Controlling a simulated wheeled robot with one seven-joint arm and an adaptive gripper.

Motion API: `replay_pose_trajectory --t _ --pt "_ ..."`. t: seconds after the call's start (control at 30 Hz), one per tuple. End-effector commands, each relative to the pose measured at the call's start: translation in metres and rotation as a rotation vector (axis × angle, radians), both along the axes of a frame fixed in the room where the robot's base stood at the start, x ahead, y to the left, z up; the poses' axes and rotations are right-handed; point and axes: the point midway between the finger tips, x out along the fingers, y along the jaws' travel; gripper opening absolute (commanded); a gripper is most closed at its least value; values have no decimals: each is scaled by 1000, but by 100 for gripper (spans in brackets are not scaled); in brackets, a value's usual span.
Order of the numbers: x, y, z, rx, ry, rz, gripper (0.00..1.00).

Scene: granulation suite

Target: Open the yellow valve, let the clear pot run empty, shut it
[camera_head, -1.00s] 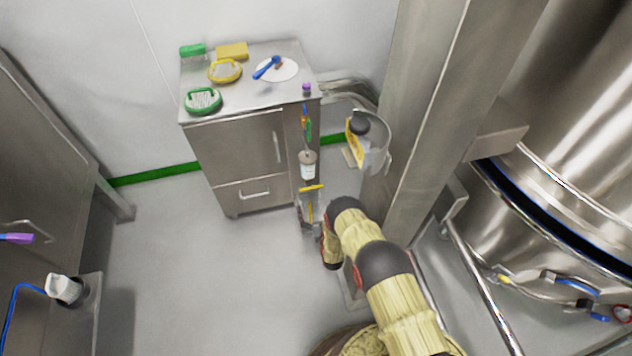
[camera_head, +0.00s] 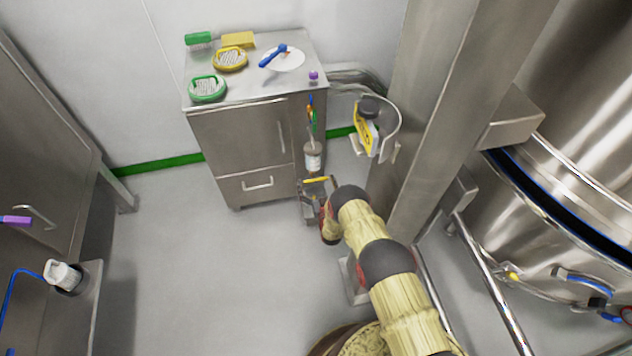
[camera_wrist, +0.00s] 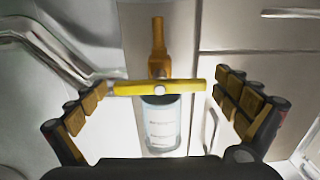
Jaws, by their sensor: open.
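The yellow valve handle (camera_wrist: 180,88) lies crosswise in the wrist view, with a yellow upright part (camera_wrist: 158,45) beyond it. The clear pot (camera_wrist: 160,125), with a white printed label, adjoins it below in that view; its fill level cannot be told. In the head view the pot (camera_head: 313,158) stands at the steel cabinet's right side, above the yellow handle (camera_head: 316,180). My gripper (camera_wrist: 163,82) is open, with one finger on each side of the handle and no visible contact. In the head view my gripper (camera_head: 314,200) is small, just below the handle.
The steel cabinet (camera_head: 240,145) carries brushes, a yellow block and a white disc (camera_head: 284,60). Coloured tools hang above the pot. A steel column (camera_head: 440,110) and a bracket with a yellow sign (camera_head: 365,130) stand to the right. The floor at left is open.

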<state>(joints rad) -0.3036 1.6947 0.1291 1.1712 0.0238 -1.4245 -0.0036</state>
Motion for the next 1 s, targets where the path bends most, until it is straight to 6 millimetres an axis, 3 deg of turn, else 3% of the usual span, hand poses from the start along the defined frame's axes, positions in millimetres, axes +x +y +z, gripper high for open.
replay_pose_trajectory --t 0.13,0.87,1.0 --pt "0 0 0 0 0 0 99" --pt "0 0 0 0 0 0 58" --pt "0 0 0 -4 -1 0 57"
